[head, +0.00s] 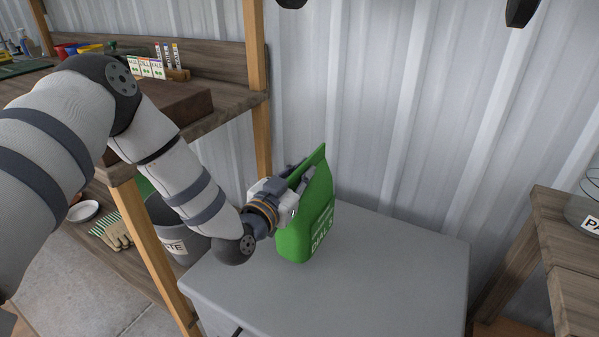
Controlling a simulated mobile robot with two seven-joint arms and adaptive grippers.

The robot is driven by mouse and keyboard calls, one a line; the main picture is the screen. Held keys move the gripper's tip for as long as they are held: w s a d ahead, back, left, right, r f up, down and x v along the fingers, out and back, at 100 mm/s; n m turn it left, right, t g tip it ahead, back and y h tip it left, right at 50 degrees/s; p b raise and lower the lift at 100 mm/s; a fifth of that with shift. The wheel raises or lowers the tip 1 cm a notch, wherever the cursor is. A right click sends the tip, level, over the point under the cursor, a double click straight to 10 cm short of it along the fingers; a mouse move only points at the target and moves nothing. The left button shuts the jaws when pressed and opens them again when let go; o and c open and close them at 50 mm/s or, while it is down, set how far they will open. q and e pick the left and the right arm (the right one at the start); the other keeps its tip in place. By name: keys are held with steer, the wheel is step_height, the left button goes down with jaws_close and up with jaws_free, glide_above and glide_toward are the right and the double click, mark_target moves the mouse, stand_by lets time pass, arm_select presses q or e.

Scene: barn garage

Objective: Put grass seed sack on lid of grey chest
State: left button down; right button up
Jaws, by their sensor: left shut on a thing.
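The green grass seed sack (313,218) stands nearly upright over the lid of the grey chest (400,275), toward the lid's back left part. Its lower edge is at or very close to the lid; I cannot tell whether it touches. My left gripper (294,187) is shut on the sack's upper left side, and the sack partly hides the fingers. White lettering shows on the sack's right-hand face. My right gripper is not in view.
A wooden shelf unit (226,122) with seed packets stands left of the chest. A grey bin (178,228) and gloves (112,232) sit on its lower shelf. A wooden bench (574,290) stands at right. The lid's right and front parts are clear.

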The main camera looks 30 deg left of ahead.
arm_select(q)
steer(key=shift+w+a+f, duration=0.1)
steer(key=shift+w+f, duration=0.7)
steer(key=shift+w, duration=0.1)
steer(key=shift+f+b, duration=0.65)
steer(key=shift+f, duration=1.05)
steer(key=c, duration=1.7)
jaws_free()
steer(key=shift+f, duration=0.1)
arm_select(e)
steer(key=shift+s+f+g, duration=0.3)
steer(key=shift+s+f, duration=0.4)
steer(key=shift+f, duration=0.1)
